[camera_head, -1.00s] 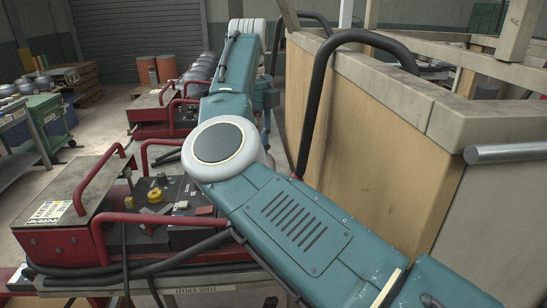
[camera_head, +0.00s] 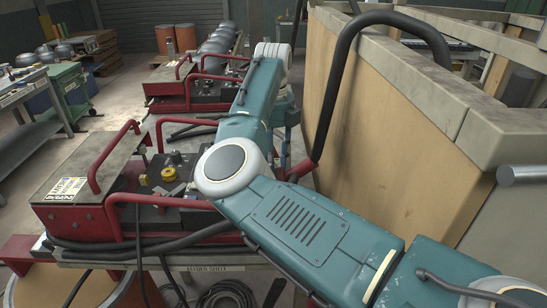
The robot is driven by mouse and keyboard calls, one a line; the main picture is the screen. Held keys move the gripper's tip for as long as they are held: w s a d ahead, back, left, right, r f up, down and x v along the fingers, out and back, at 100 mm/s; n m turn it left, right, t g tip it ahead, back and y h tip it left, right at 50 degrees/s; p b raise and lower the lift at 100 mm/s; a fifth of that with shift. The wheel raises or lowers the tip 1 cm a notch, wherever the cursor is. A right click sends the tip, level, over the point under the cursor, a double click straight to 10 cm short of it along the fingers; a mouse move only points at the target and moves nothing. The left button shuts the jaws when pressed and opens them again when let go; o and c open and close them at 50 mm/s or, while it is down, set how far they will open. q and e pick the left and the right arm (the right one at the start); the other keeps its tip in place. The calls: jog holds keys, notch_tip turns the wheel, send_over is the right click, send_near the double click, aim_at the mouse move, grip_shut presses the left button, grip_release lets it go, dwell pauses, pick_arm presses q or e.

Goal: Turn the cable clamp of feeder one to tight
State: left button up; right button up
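A red wire feeder (camera_head: 75,218) stands nearest on the shelf, with a grey lid and a dark panel. The panel bears a yellow knob (camera_head: 168,174) and small grey metal parts (camera_head: 177,189). I cannot tell which part is the cable clamp or how it is set, nor read a feeder number. My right arm crosses the view from the lower right and bends over the feeder's right side. Its far end, with the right gripper (camera_head: 286,140), is mostly hidden behind my own arm links, so its fingers do not show clearly. My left gripper is not in view.
A second red feeder (camera_head: 165,87) stands farther back. Red bar handles and black cables surround the near feeder on the feeder shelf (camera_head: 205,266). Coiled cable (camera_head: 225,296) lies below.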

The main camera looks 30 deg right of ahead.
jog(key=shift+f, duration=0.25)
grip_shut()
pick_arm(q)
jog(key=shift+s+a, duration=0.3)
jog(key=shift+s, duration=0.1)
